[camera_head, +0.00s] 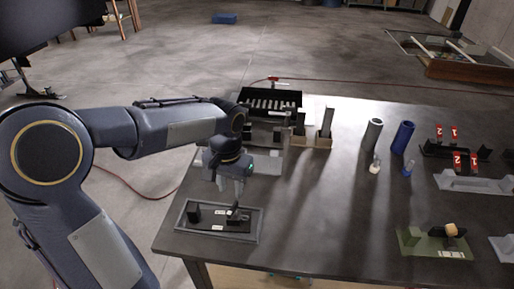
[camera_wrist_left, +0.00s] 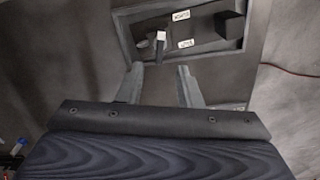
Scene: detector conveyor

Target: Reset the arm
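My left arm comes in from the left in the head view. Its gripper (camera_head: 232,193) points down over a shallow grey tray (camera_head: 218,239) near the table's front left. In the left wrist view, the two fingers of the left gripper (camera_wrist_left: 161,72) stand apart with nothing between them. The tray (camera_wrist_left: 256,42) lies beyond the fingertips there, with a dark block (camera_wrist_left: 229,25), two white labels and a small upright light-tipped piece (camera_wrist_left: 161,45). I cannot tell the exact gap between gripper and tray. My right gripper is in neither view.
A black slotted rack (camera_head: 270,94) stands behind my left wrist. Upright grey blocks (camera_head: 327,121), a grey cylinder (camera_head: 372,134) and a blue cylinder (camera_head: 402,136) stand to its right. A green fixture (camera_head: 411,241) lies front right. The table's middle front is clear.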

